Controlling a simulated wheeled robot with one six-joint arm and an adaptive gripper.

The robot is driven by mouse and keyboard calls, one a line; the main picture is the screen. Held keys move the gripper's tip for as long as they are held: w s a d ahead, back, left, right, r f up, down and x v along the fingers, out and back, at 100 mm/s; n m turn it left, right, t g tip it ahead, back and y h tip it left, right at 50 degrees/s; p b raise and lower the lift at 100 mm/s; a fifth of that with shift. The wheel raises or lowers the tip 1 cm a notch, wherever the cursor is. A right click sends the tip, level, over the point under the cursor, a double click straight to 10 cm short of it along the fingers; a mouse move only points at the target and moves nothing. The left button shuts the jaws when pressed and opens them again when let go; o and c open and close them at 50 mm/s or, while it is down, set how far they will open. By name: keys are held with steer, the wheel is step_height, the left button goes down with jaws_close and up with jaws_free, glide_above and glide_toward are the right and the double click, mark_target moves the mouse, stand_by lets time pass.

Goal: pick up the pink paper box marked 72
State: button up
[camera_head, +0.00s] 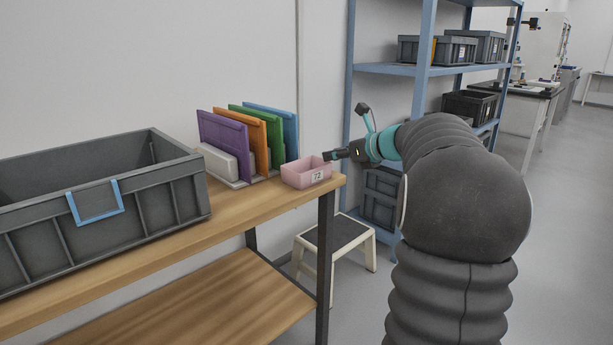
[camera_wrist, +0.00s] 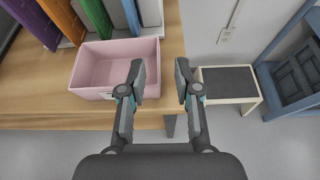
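The pink paper box (camera_head: 305,173) stands upright near the right end of the wooden table, its label reading 72 facing the front. It is open at the top and looks empty in the wrist view (camera_wrist: 98,68). My gripper (camera_head: 330,155) is at the box's right side. The right finger is beyond the table's right edge.
A rack with purple, orange, green and blue panels (camera_head: 223,138) stands behind and left of the box. A large grey crate (camera_head: 150,205) fills the left of the wooden table (camera_head: 262,212). A step stool (camera_head: 335,235) and blue shelving (camera_head: 420,72) are to the right.

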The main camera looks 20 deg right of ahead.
steer(key=shift+x, duration=2.65)
steer(key=shift+s+a+f, duration=0.1)
steer(key=shift+s, duration=0.05)
jaws_close()
